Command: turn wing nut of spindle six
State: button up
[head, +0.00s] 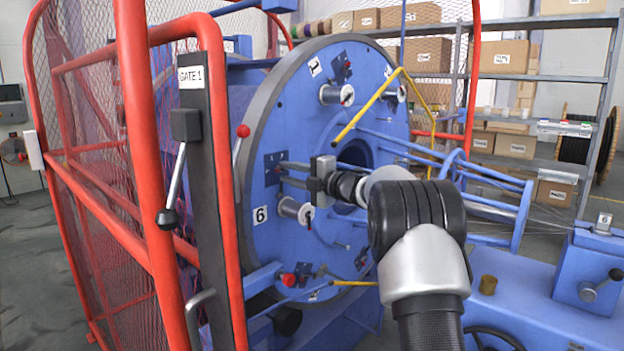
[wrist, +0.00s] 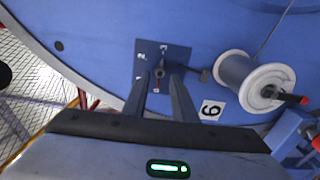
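A large blue disc (head: 325,130) carries several spindles. The white label 6 (head: 260,215) is on its lower left, and also shows in the wrist view (wrist: 211,110). Beside it is a white spool (head: 294,210), seen larger in the wrist view (wrist: 250,82). A dark blue plate (wrist: 178,57) with small white marks is left of the spool. A small dark knob, seemingly the wing nut (wrist: 160,71), is on this plate. My gripper (wrist: 161,82) is open, its two fingertips around the knob with gaps visible; contact cannot be told.
A red gate frame with mesh (head: 135,170) stands close on the left, with a dark post marked GATE 1 (head: 205,130). A yellow bar (head: 368,105) is above my arm. Blue guide tubes (head: 430,160) are at right; shelves with boxes (head: 500,60) stand behind.

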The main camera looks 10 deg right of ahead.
jog(key=p+v, duration=0.1)
jog(key=v, duration=1.5)
jog(key=shift+s+d+r, duration=0.1)
jog(key=shift+s, duration=0.05)
